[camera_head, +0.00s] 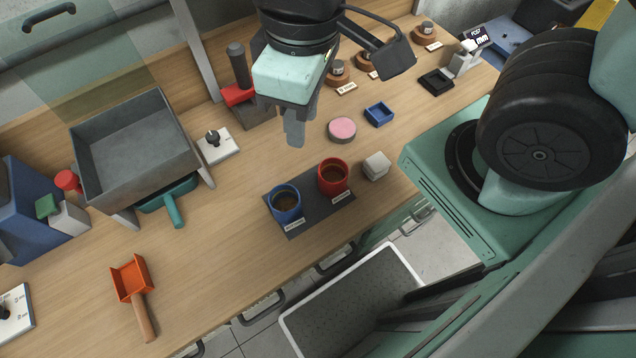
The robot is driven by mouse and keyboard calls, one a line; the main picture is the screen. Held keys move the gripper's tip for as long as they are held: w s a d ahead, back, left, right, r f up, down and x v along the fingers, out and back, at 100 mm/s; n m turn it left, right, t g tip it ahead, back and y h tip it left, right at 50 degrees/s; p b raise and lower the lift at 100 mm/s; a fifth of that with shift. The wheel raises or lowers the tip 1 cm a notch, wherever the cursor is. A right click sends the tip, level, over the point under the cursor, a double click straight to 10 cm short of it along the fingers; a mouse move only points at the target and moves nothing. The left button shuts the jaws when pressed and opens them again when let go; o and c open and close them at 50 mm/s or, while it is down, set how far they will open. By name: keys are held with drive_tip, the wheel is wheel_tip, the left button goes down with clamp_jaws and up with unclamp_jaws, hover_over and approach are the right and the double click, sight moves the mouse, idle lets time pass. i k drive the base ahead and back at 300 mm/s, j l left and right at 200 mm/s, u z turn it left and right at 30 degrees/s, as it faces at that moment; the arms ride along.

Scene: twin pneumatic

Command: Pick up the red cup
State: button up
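The red cup (333,178) stands upright on a dark grey mat (300,222) on the wooden bench, with brown contents showing inside and a small white label in front. A blue cup (285,204) with similar brown contents stands just left of it on the same mat. My gripper (294,132) hangs above the bench, up and left of the red cup in the picture, apart from both cups. Its fingers point down and are seen edge-on, so I cannot tell whether they are open or shut. Nothing shows below the fingertips.
A white-grey block (376,166) stands close right of the red cup. A pink disc (342,130) and blue tray (379,114) lie behind. A grey bin (136,150) and orange scoop (131,278) are left. A white-rimmed crate (350,310) stands below the bench front.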

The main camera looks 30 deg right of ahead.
sight(333, 172)
drive_tip(key=k+l+z, duration=0.1)
drive_tip(key=z, duration=0.9)
drive_tip(key=j+u, duration=0.15)
drive_tip(key=u, duration=0.85)
drive_tip(key=k+j, duration=0.15)
drive_tip(key=j, duration=0.25)
drive_tip(key=k+j, duration=0.15)
drive_tip(key=j, duration=0.25)
drive_tip(key=k+j+z, duration=0.1)
drive_tip(key=j, duration=0.3)
drive_tip(key=k+j, duration=0.2)
drive_tip(key=j, duration=0.15)
drive_tip(key=k+j, duration=0.15)
drive_tip(key=j, duration=0.25)
drive_tip(key=k+j, duration=0.15)
drive_tip(key=j, duration=0.2)
drive_tip(key=j+z, duration=0.05)
